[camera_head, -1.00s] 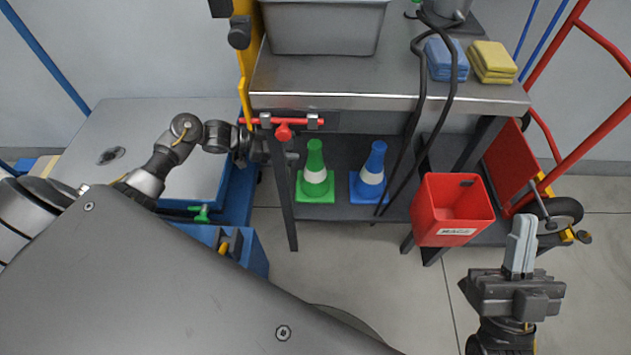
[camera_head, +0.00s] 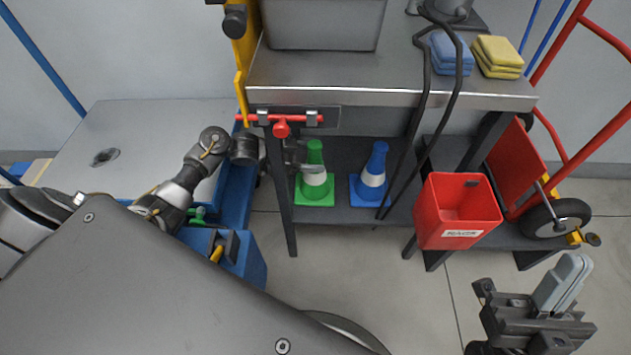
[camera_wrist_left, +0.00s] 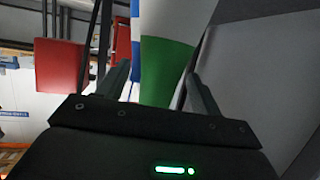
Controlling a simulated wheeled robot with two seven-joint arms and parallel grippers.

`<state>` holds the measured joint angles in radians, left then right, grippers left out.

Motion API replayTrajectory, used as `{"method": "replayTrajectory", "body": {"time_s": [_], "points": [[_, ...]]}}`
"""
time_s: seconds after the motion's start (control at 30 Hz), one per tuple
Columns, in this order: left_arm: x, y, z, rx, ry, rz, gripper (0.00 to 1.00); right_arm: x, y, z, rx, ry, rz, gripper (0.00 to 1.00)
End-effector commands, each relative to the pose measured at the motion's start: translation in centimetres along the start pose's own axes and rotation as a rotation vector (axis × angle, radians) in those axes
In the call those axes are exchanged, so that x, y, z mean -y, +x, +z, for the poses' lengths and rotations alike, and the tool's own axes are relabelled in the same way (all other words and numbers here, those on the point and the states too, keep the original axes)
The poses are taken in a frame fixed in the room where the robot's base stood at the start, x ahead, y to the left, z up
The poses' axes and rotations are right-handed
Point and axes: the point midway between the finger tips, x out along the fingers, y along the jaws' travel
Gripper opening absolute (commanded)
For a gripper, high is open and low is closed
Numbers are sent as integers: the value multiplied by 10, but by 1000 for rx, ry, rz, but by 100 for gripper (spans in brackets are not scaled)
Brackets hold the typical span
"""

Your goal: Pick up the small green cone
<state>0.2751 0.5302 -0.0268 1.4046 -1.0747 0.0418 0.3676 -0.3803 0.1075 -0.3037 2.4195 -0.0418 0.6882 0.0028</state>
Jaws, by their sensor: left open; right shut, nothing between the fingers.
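The small green cone (camera_head: 315,194) stands upright on the lower shelf of the steel cart. It has a white band and a square green base. My left gripper (camera_head: 304,167) is open at the cone's left side, and its fingers overlap the cone in the head view. In the left wrist view the green part of the cone (camera_wrist_left: 165,62) shows between the two spread fingers; contact cannot be told. My right gripper (camera_head: 565,282) is shut and empty, low at the right, away from the cart.
A blue cone (camera_head: 374,178) stands just right of the green one. The red bin (camera_head: 450,212), black hanging cables (camera_head: 423,110) and cart leg (camera_head: 287,215) are close by. A red valve handle (camera_head: 282,127) is above. The floor in front is clear.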

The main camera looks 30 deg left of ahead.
Motion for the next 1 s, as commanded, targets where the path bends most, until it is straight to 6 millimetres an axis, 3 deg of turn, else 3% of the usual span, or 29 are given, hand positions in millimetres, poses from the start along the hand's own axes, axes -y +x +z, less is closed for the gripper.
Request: {"method": "replayTrajectory", "body": {"time_s": [0.33,0.8,1.0], "points": [[0,8,0,2,0,0,64,-2,-1,-6,-45,-7,5,0],[0,8,0,2,-1,0,3,-2,-1,-6,-45,-6,5,0],[0,8,-1,0,0,0,0,-2,-1,-6,-45,-6,5,0]]}}
